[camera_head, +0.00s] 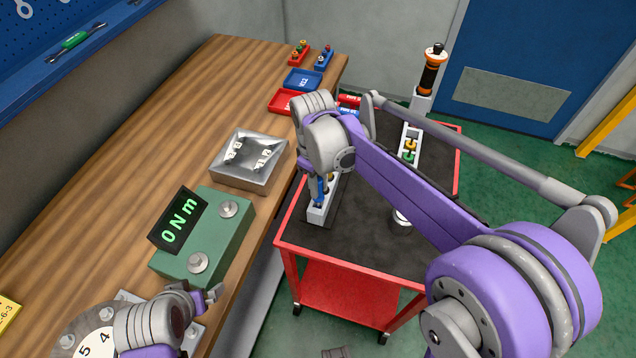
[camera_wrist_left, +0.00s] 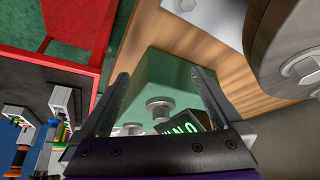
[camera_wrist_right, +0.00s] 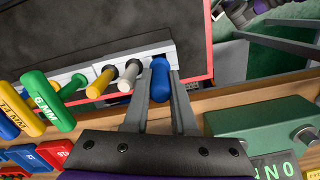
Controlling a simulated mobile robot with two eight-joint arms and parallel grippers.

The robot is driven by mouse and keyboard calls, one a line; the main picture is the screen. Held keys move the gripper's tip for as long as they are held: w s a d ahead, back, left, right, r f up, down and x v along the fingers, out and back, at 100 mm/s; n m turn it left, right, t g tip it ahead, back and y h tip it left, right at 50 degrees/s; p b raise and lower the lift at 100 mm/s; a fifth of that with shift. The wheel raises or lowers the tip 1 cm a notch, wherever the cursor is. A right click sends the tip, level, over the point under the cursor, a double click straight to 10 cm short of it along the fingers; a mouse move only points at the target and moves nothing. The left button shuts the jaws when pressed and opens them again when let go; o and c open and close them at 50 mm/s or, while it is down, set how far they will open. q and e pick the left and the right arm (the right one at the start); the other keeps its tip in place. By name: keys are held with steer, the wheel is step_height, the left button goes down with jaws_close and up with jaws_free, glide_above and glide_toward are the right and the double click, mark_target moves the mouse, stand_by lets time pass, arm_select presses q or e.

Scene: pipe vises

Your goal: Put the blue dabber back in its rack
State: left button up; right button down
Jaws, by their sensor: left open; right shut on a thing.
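The blue dabber (camera_wrist_right: 160,80) stands between the fingers of my right gripper (camera_wrist_right: 164,92), which is shut on it. In the head view the blue dabber (camera_head: 321,189) and my right gripper (camera_head: 321,178) are at the near end of the light grey rack (camera_head: 318,213) on the cart. In the right wrist view the rack (camera_wrist_right: 135,50) holds yellow and white dabbers beside the blue one. The dabber's lower end is hidden, so I cannot tell how deep it sits. My left gripper (camera_head: 207,298) is open and empty near the green torque tester.
The green tester (camera_head: 225,240) and a metal box (camera_head: 249,160) stand on the wooden bench. The red cart (camera_head: 290,248) has a dark top; a white rack (camera_head: 412,145) stands farther back. Labelled green and yellow T-handles (camera_wrist_right: 48,100) stand left of my right gripper.

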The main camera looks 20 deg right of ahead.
arm_select(q)
steer(key=shift+s+f+b, duration=0.2)
steer(key=shift+f+b, duration=0.3)
steer(key=shift+f, duration=0.1)
steer(key=shift+s+f+b, duration=0.15)
steer(key=shift+f+b, duration=0.3)
steer(key=shift+f, duration=0.15)
arm_select(e)
steer(key=shift+f, duration=1.65)
steer(key=c, duration=0.6)
jaws_free()
steer(key=shift+c, duration=0.2)
arm_select(q)
steer(key=shift+w+r+p, duration=0.1)
steer(key=shift+r+p, duration=0.25)
steer(key=shift+r, duration=0.1)
arm_select(e)
steer(key=r, duration=1.1)
steer(key=shift+w+a, duration=0.2)
steer(key=shift+f, duration=0.15)
